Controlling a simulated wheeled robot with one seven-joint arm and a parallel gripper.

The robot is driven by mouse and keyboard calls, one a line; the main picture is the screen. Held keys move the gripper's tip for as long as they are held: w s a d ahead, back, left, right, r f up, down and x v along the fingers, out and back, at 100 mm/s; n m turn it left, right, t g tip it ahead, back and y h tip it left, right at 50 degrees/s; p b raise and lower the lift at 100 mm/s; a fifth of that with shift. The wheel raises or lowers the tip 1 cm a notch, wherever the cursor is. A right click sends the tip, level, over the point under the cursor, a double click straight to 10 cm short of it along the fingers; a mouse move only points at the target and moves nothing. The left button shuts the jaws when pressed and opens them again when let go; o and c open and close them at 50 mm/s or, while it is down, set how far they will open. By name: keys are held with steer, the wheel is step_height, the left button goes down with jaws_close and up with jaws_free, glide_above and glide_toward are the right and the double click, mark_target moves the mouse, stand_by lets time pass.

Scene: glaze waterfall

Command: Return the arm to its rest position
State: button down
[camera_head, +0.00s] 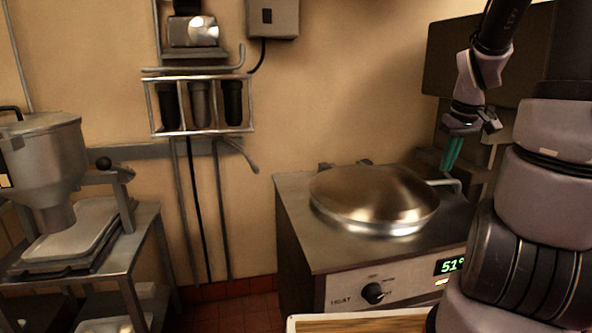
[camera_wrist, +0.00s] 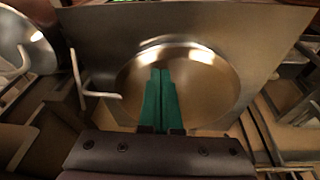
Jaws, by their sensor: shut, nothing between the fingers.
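My gripper (camera_head: 451,153) has green fingers and hangs in the air at the right of the head view, near the right side of the round metal lid and its bent handle. In the wrist view the two green fingers (camera_wrist: 160,100) lie side by side, shut, with nothing between them. The lid (camera_head: 372,193) covers a round vessel in a steel counter; it also fills the middle of the wrist view (camera_wrist: 205,75). The fingers overlap the lid in that view, but I see no contact. My arm rises at the right, its elbow bent.
The steel heating unit (camera_head: 305,225) has a knob (camera_head: 373,293) and a green display (camera_head: 449,266) reading about 51°. A wooden-topped surface (camera_head: 360,322) is at the bottom. A wall rack (camera_head: 200,104) holds dark cylinders. A hopper machine (camera_head: 45,165) stands on a table at left.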

steer(key=s+a+r+m+t+y, duration=0.2)
steer(key=s+a+r+m+t, duration=0.2)
steer(key=s+a+r, duration=0.8)
steer(key=a+r+m, duration=0.1)
steer(key=a+r, duration=0.1)
steer(key=a, duration=0.1)
steer(key=shift+s+a+r, duration=0.15)
steer(key=shift+s+a, duration=0.05)
steer(key=shift+a, duration=0.05)
